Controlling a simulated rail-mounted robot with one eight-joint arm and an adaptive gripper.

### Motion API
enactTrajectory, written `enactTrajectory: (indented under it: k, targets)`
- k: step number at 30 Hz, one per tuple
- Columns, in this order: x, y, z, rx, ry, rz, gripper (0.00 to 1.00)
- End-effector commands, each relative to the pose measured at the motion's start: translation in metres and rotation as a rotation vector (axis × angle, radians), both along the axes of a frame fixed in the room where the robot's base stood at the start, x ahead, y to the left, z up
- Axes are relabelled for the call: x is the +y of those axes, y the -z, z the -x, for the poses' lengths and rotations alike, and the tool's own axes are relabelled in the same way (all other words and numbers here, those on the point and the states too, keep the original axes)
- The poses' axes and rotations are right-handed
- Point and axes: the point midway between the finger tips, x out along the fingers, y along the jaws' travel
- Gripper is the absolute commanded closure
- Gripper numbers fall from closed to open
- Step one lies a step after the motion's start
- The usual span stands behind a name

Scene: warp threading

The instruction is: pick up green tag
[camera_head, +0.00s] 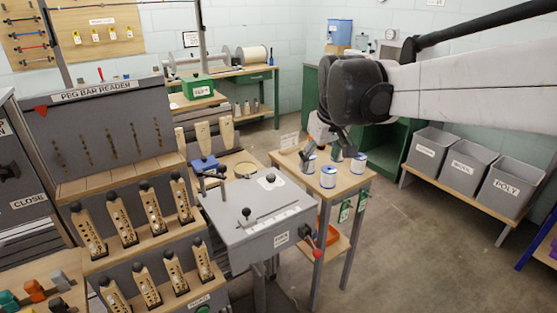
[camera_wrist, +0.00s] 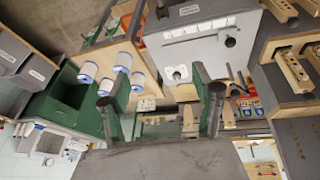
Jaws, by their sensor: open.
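Two green tags hang on the front side of the small wooden table (camera_head: 325,190), one nearer (camera_head: 345,211) and one to its right (camera_head: 362,199). In the wrist view a green tag (camera_wrist: 112,27) shows small near the top, beside the table's edge. My gripper (camera_head: 328,150) is above the table and its spools, higher than the tags and apart from them. In the wrist view my gripper (camera_wrist: 160,78) has its two fingers wide apart with nothing between them.
Several white-and-blue spools (camera_head: 328,176) stand on the small table, under my gripper. A grey machine (camera_head: 258,215) with a red-knobbed lever (camera_head: 317,253) is to its left. Grey bins (camera_head: 470,160) stand at the right. The floor (camera_head: 410,250) right of the table is clear.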

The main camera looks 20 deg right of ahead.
Motion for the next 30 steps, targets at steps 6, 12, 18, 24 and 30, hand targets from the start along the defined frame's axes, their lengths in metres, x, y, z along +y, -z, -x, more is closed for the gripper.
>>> enactTrajectory:
  k: [6,12,18,24,30]
  targets:
    - [-0.058,0.013,-0.056,0.082,-0.019,0.011,0.38]
    - [-0.116,0.036,-0.098,0.154,-0.042,0.011,0.38]
    - [-0.177,0.072,-0.132,0.224,-0.068,0.001,0.38]
    - [-0.24,0.118,-0.155,0.289,-0.096,-0.019,0.38]
    - [-0.292,0.163,-0.164,0.34,-0.122,-0.042,0.38]
